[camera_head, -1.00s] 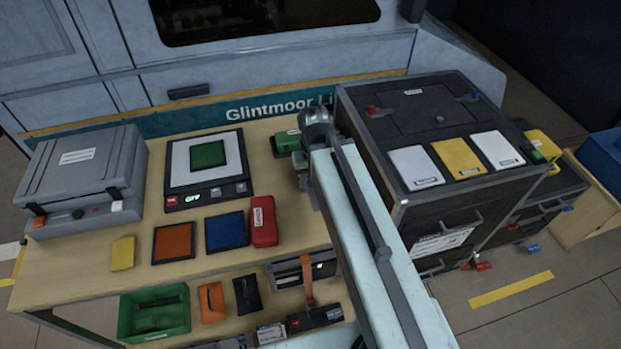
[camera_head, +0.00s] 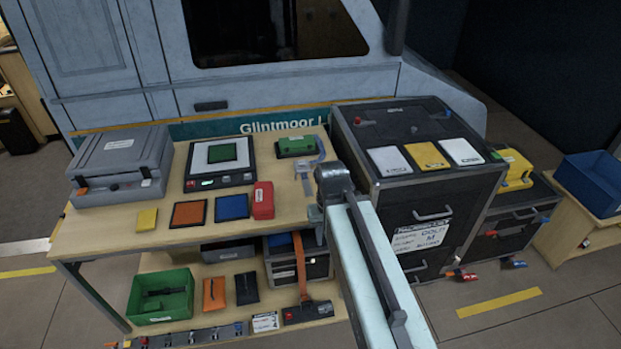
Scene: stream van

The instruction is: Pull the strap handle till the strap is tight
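An orange strap (camera_head: 300,268) hangs down the front of a dark case on the lower shelf. Its lower end meets a black piece with a red part (camera_head: 308,313), which may be the strap handle; I cannot tell for sure. Whether the strap is slack or tight is too small to tell. My arm reaches up from the bottom right, and my gripper (camera_head: 316,213) is at its far end, by the right edge of the bench top, above and apart from the strap. Its fingers are too small and partly hidden to read.
The bench (camera_head: 110,232) carries a grey case (camera_head: 121,163), a scale (camera_head: 221,178), coloured pads and a red block (camera_head: 263,201). A green crate (camera_head: 160,310) stands on the lower shelf. A black cabinet (camera_head: 400,215) stands right of my arm. Floor at the right is partly clear.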

